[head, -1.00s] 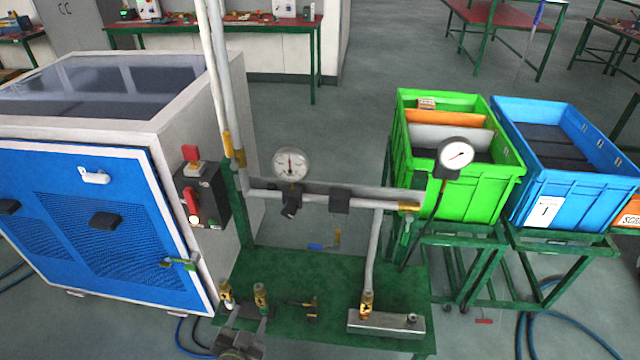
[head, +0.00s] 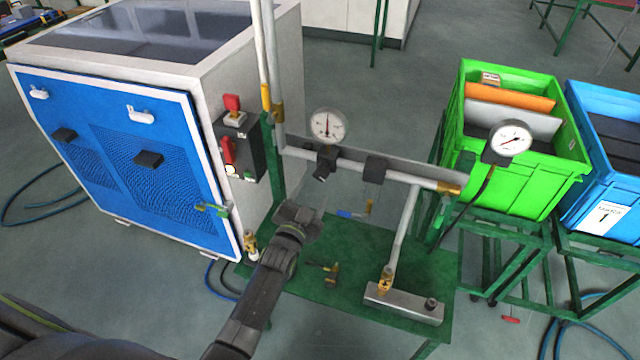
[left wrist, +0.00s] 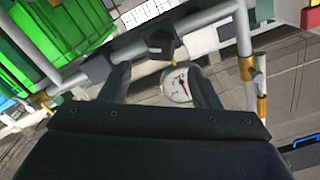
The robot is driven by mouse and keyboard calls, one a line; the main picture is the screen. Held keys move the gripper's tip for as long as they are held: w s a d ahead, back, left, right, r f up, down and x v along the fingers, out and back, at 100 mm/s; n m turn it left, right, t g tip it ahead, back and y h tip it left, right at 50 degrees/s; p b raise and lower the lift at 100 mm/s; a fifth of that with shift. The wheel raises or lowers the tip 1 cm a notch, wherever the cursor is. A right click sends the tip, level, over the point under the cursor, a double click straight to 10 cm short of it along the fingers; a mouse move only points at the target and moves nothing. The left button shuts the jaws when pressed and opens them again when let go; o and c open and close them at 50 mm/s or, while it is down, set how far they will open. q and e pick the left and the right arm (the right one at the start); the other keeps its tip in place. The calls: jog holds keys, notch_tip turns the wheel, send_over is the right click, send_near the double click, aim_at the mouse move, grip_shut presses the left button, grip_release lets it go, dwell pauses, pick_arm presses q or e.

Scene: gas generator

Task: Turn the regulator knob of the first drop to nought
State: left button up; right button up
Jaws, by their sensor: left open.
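The first drop's regulator, a dark block with a black knob (head: 323,170), hangs on the pipe rail just below a round white gauge (head: 329,125). My left gripper (head: 306,209) is open and empty, below and slightly left of the knob, apart from it. In the left wrist view my two dark fingers (left wrist: 162,80) stand spread, with the gauge (left wrist: 177,86) showing between them and the dark regulator (left wrist: 160,43) beyond. The knob's turn position is too small to read. My right gripper is in neither view.
A second dark block (head: 375,169) sits on the rail to the right. A green bench (head: 340,285) with brass valves lies below. A grey-white cabinet with a blue door (head: 110,160) and a dark switch box (head: 238,145) stand left. Green (head: 540,190) and blue bins stand right.

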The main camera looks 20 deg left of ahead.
aim_at(320, 176)
pick_arm(q)
jog(key=w+b, duration=0.4)
jog(key=w, duration=0.2)
jog(key=shift+d+f+b, duration=0.1)
jog(key=shift+b, duration=0.3)
jog(key=shift+w, duration=0.65)
jog(key=c, duration=1)
